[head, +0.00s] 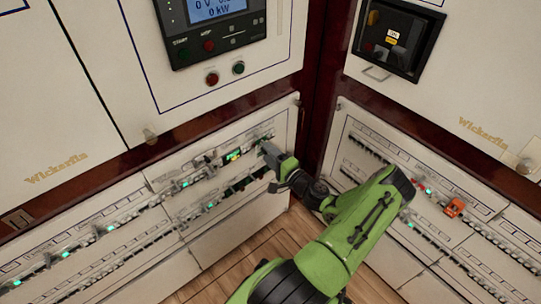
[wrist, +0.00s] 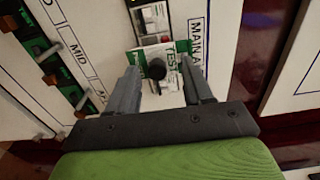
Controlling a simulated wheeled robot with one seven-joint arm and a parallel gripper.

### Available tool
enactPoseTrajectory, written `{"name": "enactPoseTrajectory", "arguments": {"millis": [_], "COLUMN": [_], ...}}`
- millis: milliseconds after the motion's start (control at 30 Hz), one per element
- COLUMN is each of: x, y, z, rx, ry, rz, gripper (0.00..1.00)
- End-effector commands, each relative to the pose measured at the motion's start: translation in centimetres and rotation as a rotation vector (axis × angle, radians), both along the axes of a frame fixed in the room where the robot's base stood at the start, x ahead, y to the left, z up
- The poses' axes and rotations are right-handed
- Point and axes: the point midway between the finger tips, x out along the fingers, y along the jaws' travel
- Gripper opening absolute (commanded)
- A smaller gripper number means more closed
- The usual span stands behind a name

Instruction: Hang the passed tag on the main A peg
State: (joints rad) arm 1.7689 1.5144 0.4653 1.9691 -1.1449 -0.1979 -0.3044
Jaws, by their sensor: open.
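In the wrist view, a green and white tag (wrist: 178,50) with printed letters lies against the panel beside the MAIN A label (wrist: 198,38). A dark round peg end (wrist: 156,69) stands out in front of the tag. The tag shows around the peg, but whether the peg passes through its hole cannot be told. My gripper (wrist: 158,66) is open, with one finger on each side of the peg and tag. In the head view my gripper (head: 264,149) is at the right end of the left panel's upper breaker row, hiding the peg and most of the tag.
A control panel with a display (head: 216,10) is above. An orange object (head: 454,207) sits on the right panel's breaker row. A dark red corner post (head: 318,90) separates the panels.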

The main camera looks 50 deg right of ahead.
Motion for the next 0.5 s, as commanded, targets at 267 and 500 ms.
{"name": "enactPoseTrajectory", "arguments": {"millis": [267, 500], "x": [-1.9, -8.4], "y": [0.3, 1.8], "z": [0.1, 0.2], "rx": [0.002, 0.003], "ry": [0.002, 0.001], "rz": [-0.003, -0.006], "gripper": [0.51, 0.51]}}
